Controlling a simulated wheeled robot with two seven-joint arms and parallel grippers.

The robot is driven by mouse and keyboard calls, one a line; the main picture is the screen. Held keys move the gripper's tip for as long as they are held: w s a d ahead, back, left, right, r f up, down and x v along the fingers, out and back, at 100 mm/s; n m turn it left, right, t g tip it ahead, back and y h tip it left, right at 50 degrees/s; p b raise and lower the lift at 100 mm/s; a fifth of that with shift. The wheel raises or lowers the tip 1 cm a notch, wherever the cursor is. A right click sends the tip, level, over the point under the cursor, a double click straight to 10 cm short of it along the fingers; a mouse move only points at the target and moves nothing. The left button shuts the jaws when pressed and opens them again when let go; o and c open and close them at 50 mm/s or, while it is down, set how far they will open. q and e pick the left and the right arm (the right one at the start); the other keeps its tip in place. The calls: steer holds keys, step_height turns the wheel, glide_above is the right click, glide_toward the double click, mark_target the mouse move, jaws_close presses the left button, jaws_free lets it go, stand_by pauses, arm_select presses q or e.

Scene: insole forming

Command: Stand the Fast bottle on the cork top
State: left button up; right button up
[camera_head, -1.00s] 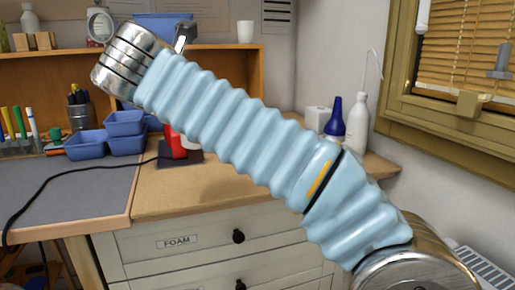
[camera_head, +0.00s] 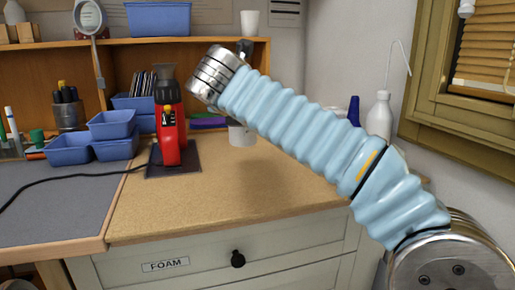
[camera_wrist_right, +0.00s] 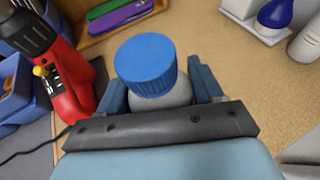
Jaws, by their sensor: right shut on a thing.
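My right arm crosses the head view and mostly hides its gripper there. In the right wrist view my right gripper (camera_wrist_right: 165,95) is shut on a pale bottle with a blue ribbed cap (camera_wrist_right: 147,66). The lower part of a pale cylinder, apparently this bottle (camera_head: 241,136), shows below my arm in the head view. No label is readable. The bottle is over the cork top (camera_head: 200,205), in front of the back shelf. I cannot tell whether its base touches the cork. My left gripper is not in view.
A red and black tool (camera_head: 169,125) stands on a dark pad left of the bottle. Blue bins (camera_head: 112,124) are further left. A white wash bottle (camera_head: 379,115) and a blue bottle (camera_head: 353,111) stand at the right. The front and middle cork are clear.

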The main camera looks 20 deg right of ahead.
mark_target(254, 140)
steer(key=shift+w+d+f+b, duration=0.45)
steer(key=shift+d+f, duration=0.15)
steer(key=shift+f, duration=0.8)
steer(key=shift+w+d+f+b, duration=0.4)
steer(key=shift+d+f, duration=0.2)
steer(key=shift+f, duration=0.85)
steer(key=shift+w+d+f+b, duration=0.4)
steer(key=shift+d+f, duration=0.2)
steer(key=shift+f, duration=0.8)
steer(key=shift+f, duration=0.2)
steer(key=o, duration=1.2)
steer(key=shift+o, duration=0.2)
steer(key=shift+r, duration=0.15)
steer(key=shift+s+a+r, duration=0.1)
steer(key=shift+s+r, duration=0.05)
steer(key=shift+s, duration=0.15)
steer(key=v, duration=1.1)
steer(key=shift+s+r, duration=0.1)
steer(key=shift+s, duration=0.15)
